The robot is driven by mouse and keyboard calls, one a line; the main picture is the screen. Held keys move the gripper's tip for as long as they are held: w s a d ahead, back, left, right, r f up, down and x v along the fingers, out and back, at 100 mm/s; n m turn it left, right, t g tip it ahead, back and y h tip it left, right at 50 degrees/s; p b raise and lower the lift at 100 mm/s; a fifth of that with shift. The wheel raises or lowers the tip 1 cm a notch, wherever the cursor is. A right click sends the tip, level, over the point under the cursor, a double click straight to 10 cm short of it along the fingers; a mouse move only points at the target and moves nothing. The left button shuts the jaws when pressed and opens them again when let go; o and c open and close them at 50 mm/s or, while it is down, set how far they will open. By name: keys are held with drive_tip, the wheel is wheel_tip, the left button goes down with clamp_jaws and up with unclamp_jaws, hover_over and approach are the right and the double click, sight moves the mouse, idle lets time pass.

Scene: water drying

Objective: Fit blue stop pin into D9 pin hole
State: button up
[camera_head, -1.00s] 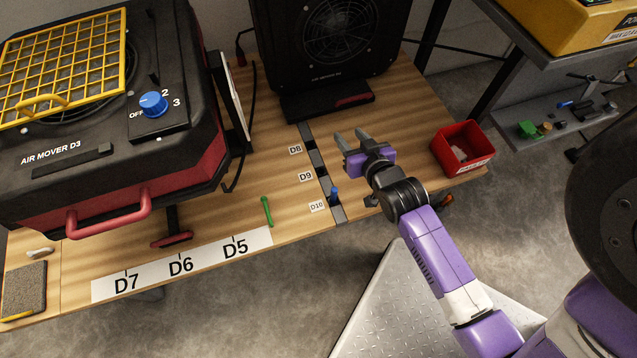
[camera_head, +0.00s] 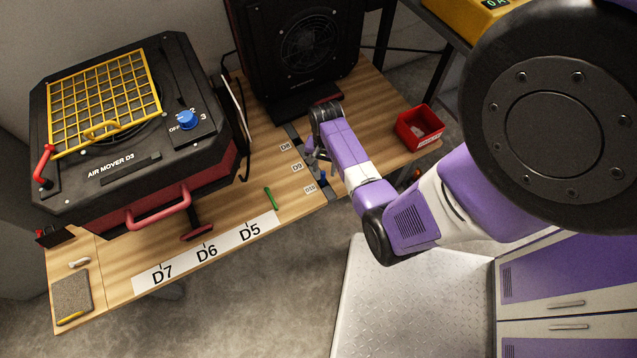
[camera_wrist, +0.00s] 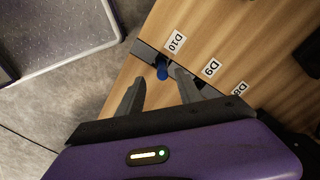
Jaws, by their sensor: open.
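The blue stop pin (camera_wrist: 162,71) stands in the dark strip (camera_wrist: 146,52) by the D10 label (camera_wrist: 175,42). It also shows in the head view (camera_head: 323,176), near the D10 label there. My gripper (camera_wrist: 157,84) is open in the wrist view, with the pin just beyond its fingertips and between their lines. Nothing is held. The D9 label (camera_wrist: 211,69) is beside the strip further right; its hole is hidden behind my finger in the wrist view. In the head view the D9 label (camera_head: 297,167) shows, and my arm mostly hides my gripper.
A green pin (camera_head: 270,197) lies on the wooden table. A red bin (camera_head: 418,128) stands at the table's right. The black air mover D3 (camera_head: 130,130) fills the left, and another black fan unit (camera_head: 300,50) stands at the back.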

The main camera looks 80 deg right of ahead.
sight(323, 178)
drive_tip(key=f, duration=0.4)
drive_tip(key=f+b, duration=0.1)
drive_tip(key=f, duration=0.2)
drive_tip(key=shift+w+f+b, duration=0.2)
drive_tip(key=shift+f+b, duration=0.1)
drive_tip(key=shift+f, duration=0.05)
clamp_jaws()
